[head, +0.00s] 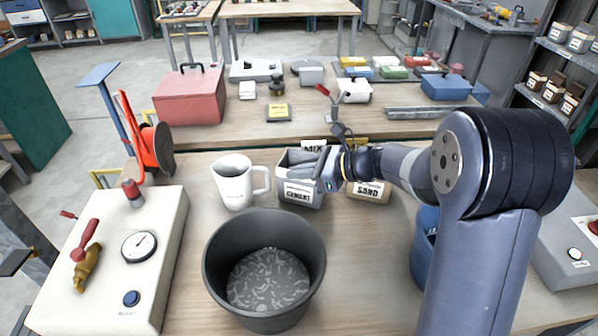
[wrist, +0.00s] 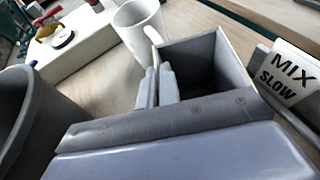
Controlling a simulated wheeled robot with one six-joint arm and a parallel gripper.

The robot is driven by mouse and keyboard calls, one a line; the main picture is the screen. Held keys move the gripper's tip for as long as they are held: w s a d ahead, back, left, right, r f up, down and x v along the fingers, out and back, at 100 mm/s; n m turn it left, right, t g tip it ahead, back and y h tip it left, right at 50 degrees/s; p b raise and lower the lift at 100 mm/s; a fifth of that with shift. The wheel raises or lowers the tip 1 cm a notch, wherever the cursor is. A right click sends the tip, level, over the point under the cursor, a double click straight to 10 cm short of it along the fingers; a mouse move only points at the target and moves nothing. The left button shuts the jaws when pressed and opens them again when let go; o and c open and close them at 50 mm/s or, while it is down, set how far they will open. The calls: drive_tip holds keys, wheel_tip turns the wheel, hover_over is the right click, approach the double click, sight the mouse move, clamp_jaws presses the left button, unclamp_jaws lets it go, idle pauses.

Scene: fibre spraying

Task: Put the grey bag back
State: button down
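The grey bag (head: 298,194), an open-topped box shape labelled CEMENT, is upright at the middle of the bench, right of the white jug. In the wrist view its open top and dark inside (wrist: 207,70) show. My gripper (head: 328,170) reaches in from the right over the bag. In the wrist view its two fingers (wrist: 157,87) are close together at the bag's rim, one on each side of a wall, and appear shut on it. I cannot tell whether the bag's base touches the bench. A tan SAND bag (head: 369,192) stands just right of it, partly behind my arm.
A white jug (head: 234,184) stands close left of the bag. A dark bucket (head: 222,262) with grey fibres is in front. A white gauge panel (head: 110,262) is at left. A MIX SLOW sign (wrist: 290,72) stands behind the bag. A blue container (head: 424,250) is at right.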

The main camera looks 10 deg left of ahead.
drive_tip(key=shift+f, duration=0.1)
drive_tip(key=c, duration=2.1)
unclamp_jaws()
drive_tip(key=o, duration=0.5)
drive_tip(key=shift+c, duration=0.2)
drive_tip(key=shift+r, duration=0.25)
drive_tip(key=v, duration=1.2)
drive_tip(key=shift+f, duration=0.2)
